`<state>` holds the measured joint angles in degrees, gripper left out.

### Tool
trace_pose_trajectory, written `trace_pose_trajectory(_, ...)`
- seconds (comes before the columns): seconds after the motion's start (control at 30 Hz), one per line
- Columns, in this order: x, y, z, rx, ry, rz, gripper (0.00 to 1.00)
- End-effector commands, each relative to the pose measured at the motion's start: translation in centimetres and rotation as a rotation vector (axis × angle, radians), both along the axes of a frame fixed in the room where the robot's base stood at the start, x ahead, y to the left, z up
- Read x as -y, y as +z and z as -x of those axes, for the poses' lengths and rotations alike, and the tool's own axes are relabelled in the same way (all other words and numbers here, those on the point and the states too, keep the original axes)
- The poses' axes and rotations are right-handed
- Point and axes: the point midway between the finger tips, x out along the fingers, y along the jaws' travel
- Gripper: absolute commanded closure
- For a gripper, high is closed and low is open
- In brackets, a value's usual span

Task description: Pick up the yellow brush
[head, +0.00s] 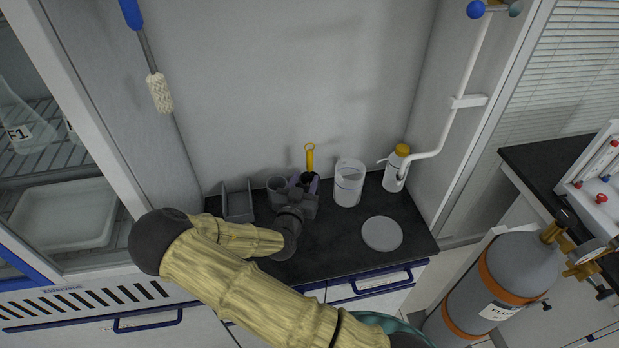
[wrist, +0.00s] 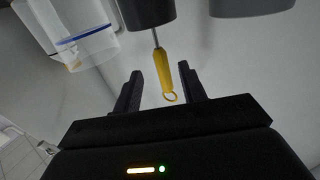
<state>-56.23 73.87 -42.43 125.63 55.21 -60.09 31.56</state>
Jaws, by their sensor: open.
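The yellow brush (head: 310,157) stands handle up at the back of the black counter, its ring at the top. In the wrist view its yellow handle (wrist: 162,74) and a thin metal stem come out of a dark cup (wrist: 146,12); its bristles are hidden. My gripper (wrist: 160,72) is open, with the handle appearing between its two fingers in the picture. I cannot tell whether the handle is fully between them in depth; no contact shows. In the head view my gripper (head: 298,194) is at the dark holders, partly blending with them.
A clear beaker (head: 348,184) and a yellow-capped wash bottle (head: 397,168) stand to the right. A grey round disc (head: 382,234) lies on the counter (head: 335,250). A grey open box (head: 237,202) is to the left. A long white-headed brush (head: 159,92) hangs on the left wall.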

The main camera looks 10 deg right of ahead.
Motion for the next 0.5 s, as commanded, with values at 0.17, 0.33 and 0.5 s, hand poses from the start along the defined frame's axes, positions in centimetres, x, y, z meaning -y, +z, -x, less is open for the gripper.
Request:
trace_pose_trajectory(0.17, 0.53, 0.01, -1.03, 0.000, 0.000, 0.000, 0.59)
trace_pose_trajectory(0.33, 0.51, -0.04, -1.00, -0.001, 0.000, 0.000, 0.59)
trace_pose_trajectory(0.5, 0.69, 0.06, -1.35, 0.000, 0.000, 0.001, 0.59)
